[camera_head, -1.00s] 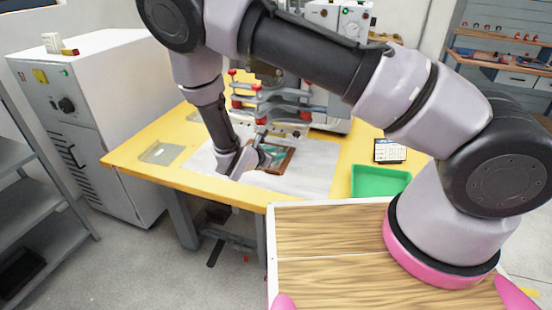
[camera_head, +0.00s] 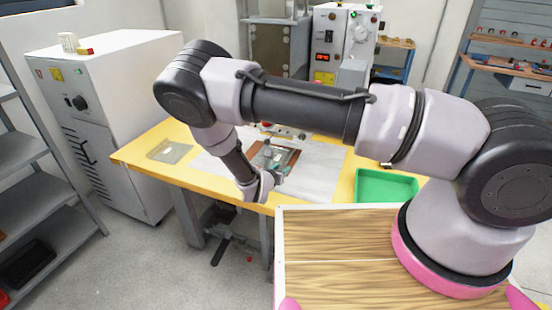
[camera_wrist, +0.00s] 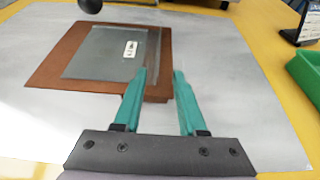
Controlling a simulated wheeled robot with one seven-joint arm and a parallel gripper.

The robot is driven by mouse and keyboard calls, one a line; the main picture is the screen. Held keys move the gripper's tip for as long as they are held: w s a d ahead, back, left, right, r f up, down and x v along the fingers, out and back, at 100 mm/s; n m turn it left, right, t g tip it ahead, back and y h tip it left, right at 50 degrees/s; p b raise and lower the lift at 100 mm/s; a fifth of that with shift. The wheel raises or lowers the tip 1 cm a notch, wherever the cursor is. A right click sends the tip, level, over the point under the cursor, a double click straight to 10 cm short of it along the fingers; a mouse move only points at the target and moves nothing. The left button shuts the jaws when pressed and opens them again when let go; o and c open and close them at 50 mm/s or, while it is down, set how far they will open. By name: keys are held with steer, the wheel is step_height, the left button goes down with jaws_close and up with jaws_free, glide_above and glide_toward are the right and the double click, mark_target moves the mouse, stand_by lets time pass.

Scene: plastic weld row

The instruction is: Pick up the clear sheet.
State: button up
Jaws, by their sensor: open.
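A grey, see-through sheet with a small white label (camera_wrist: 110,55) lies flat on a brown board (camera_wrist: 50,75) in the wrist view. A clearer strip shows along its right side. My gripper (camera_wrist: 161,75) has two teal fingers, apart and empty, with the tips by the sheet's lower right edge; I cannot tell their height above it. Another pale, flat see-through piece (camera_head: 169,151) lies at the table's left; I cannot tell which piece is the clear sheet.
A white mat (camera_head: 320,175) lies under the board on the yellow table (camera_head: 140,150). A green tray (camera_head: 385,185) stands at the right. The press machine (camera_head: 340,45) is behind. A dark round knob (camera_wrist: 90,5) shows at the wrist view's top.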

mark_target(285, 165)
steer(key=x, duration=0.4)
steer(key=shift+w+a, duration=0.1)
steer(key=shift+w, duration=0.05)
jaws_close()
steer(key=shift+r, duration=0.1)
steer(key=shift+r, duration=0.1)
